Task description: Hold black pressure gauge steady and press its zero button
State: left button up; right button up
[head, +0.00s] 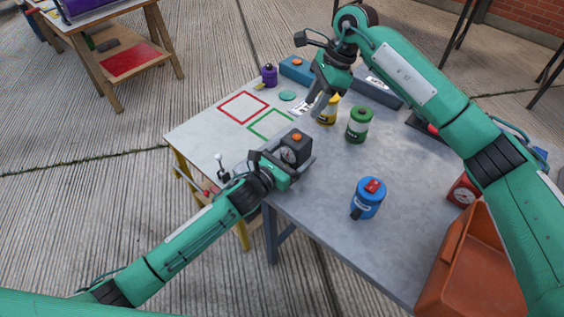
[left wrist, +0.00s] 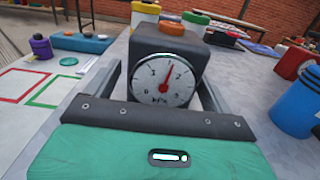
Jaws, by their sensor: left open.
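The black pressure gauge (head: 302,141) stands at the near edge of the grey table. Its orange zero button (head: 297,137) is on top and also shows in the left wrist view (left wrist: 172,28). Its white dial (left wrist: 163,81) faces my left wrist, with the red needle pointing up and slightly right. My left gripper (head: 285,160) is open, with one finger on each side of the gauge; gaps show beside it in the left wrist view. My right gripper (head: 322,105) points down beyond the gauge, near the yellow canister, apart from the button. Whether its fingers are parted is unclear.
A yellow canister (head: 328,111) and a green canister (head: 359,125) stand behind the gauge. A blue canister (head: 367,199) stands to the right, with an orange bin (head: 470,255) and a red gauge (head: 463,190) beyond. Red (head: 243,107) and green outlines mark the left tabletop.

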pick_arm(q)
jog(key=shift+w+d, duration=0.35)
jog(key=shift+w, duration=0.1)
jog(key=c, duration=1.3)
pick_arm(e)
grip_shut()
dwell(0.6)
